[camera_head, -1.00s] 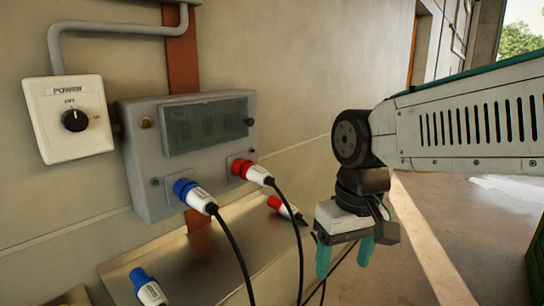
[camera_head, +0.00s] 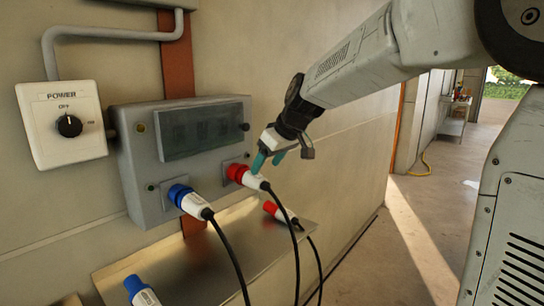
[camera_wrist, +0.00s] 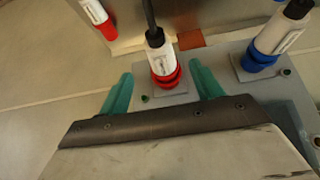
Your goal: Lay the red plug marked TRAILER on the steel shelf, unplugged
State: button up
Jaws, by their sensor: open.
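A red plug (camera_head: 250,178) with a white body sits in the right-hand socket of the grey wall box, its black cable hanging down. It also shows in the wrist view (camera_wrist: 161,57). Its lettering is too small to read. My gripper (camera_head: 269,160) is open at this plug; in the wrist view its teal fingers (camera_wrist: 160,75) stand one on each side of the plug's red collar, with visible gaps. A second red plug (camera_head: 276,212) lies on the steel shelf (camera_head: 185,262) below the box, and shows in the wrist view (camera_wrist: 100,17).
A blue plug (camera_head: 190,200) sits in the left-hand socket of the grey box (camera_head: 145,175), its cable crossing the shelf. Another blue plug (camera_head: 141,291) lies at the shelf's near left. A white power switch (camera_head: 62,125) is left of the box. The middle of the shelf is bare.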

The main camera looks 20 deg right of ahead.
aim_at(259, 176)
jog(key=shift+x, duration=4.2)
jog(key=c, duration=1.2)
